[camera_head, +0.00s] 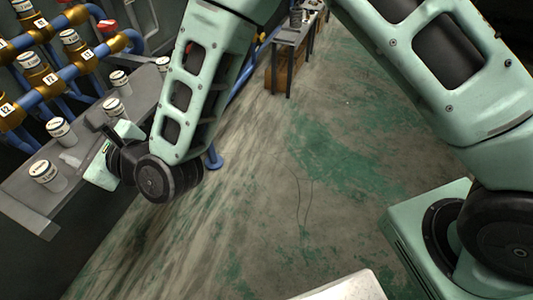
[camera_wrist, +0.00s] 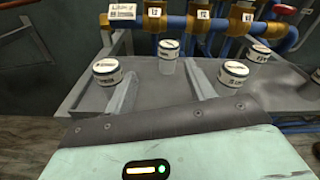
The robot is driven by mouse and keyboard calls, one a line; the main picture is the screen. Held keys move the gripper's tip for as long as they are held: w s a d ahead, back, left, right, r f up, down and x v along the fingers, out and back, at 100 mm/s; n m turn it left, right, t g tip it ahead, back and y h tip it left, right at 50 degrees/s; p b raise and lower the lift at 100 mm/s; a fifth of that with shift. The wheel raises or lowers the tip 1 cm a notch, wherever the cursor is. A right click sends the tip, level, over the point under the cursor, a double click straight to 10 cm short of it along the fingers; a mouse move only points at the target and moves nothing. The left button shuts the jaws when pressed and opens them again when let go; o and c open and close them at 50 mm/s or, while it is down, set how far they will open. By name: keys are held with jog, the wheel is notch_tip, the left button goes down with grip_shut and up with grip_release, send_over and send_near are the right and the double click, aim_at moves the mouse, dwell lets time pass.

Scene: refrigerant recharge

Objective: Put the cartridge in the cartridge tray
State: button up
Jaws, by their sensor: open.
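Several white-capped cartridges stand upright on a grey shelf (camera_head: 20,205). In the wrist view, one cartridge (camera_wrist: 168,58) stands ahead of my gripper (camera_wrist: 163,88), roughly in line with the gap between its fingers. The fingers are apart and nothing is held. Another cartridge (camera_wrist: 108,74) stands just left of the left finger, and another (camera_wrist: 234,76) stands right of the right finger. In the head view, my gripper is over the shelf, partly hidden by my wrist, with a cartridge (camera_head: 47,175) to its left. I cannot tell which part is the cartridge tray.
Blue pipes (camera_head: 75,72) with brass numbered fittings run behind the shelf, with more white-capped cartridges (camera_head: 36,66) on them. A table (camera_head: 287,36) stands at the far back. The worn green and grey floor (camera_head: 330,150) is open to the right of the shelf.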

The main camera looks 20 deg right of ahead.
jog(key=s+d+r+n+g+h, duration=0.1)
jog(key=s+d+n+g+h, duration=0.2)
jog(key=s+d+n, duration=0.3)
jog(key=s+d+r+n+g+h, duration=0.1)
jog(key=s+d+n+g+h, duration=0.3)
jog(key=d+n, duration=1)
jog(key=s+d+r+n+g+h, duration=0.1)
jog(key=s+d+n+g+h, duration=0.2)
jog(key=s+d+n, duration=0.6)
jog(key=d+n+h, duration=0.1)
jog(key=d+h, duration=0.1)
jog(key=d, duration=0.3)
jog(key=shift+d+r+n+g, duration=0.15)
jog(key=shift+n+g, duration=0.25)
notch_tip(320, 180, up, 7)
jog(key=p, duration=0.7)
